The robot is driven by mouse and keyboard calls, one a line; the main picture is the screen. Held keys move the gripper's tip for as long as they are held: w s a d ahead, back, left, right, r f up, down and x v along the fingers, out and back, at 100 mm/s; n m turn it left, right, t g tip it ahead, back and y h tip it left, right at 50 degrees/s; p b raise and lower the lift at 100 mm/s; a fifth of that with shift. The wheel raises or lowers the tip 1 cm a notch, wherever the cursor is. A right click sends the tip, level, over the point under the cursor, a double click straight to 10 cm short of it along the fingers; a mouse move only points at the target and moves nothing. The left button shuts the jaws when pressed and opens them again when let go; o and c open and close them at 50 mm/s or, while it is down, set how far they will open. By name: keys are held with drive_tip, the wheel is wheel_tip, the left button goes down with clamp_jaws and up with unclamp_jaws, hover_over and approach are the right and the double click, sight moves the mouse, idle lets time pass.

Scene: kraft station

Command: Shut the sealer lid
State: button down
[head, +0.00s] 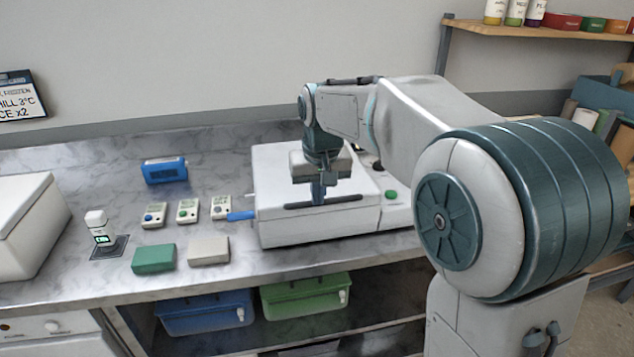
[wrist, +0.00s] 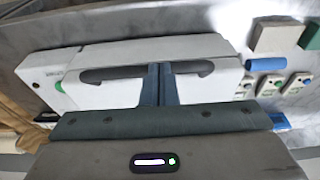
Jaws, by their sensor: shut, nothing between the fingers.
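The sealer (head: 285,228) is a white box on the metal counter, and its white lid (head: 274,170) looks lowered onto the base. A dark bar-shaped handle (head: 345,199) runs along the lid's front. My gripper (head: 318,200) is shut and empty, pointing down at the middle of this handle. In the wrist view, the fingertips (wrist: 160,68) lie side by side over the handle (wrist: 110,74), at the lid's front edge. Whether they touch the lid is hard to tell. The green button (head: 391,195) is on the sealer's right side.
Left of the sealer are a blue-handled tool (head: 241,216), several small meters (head: 188,211), a green block (head: 154,258) and a beige block (head: 209,250). A blue device (head: 165,171) stands behind them. Blue and green bins (head: 306,294) sit below the counter.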

drive_tip(key=w+p+v, duration=0.1)
drive_tip(key=p+v, duration=0.1)
drive_tip(key=v, duration=1.2)
drive_tip(key=s+d+f+m, duration=0.1)
drive_tip(key=s+d+f, duration=0.5)
drive_tip(key=s+f, duration=0.3)
drive_tip(key=s+d+f+m, duration=0.1)
drive_tip(key=s+d+f, duration=0.5)
drive_tip(key=s+f, duration=0.3)
drive_tip(key=s, duration=0.4)
drive_tip(key=shift+d+t, duration=0.15)
drive_tip(key=shift+t, duration=0.15)
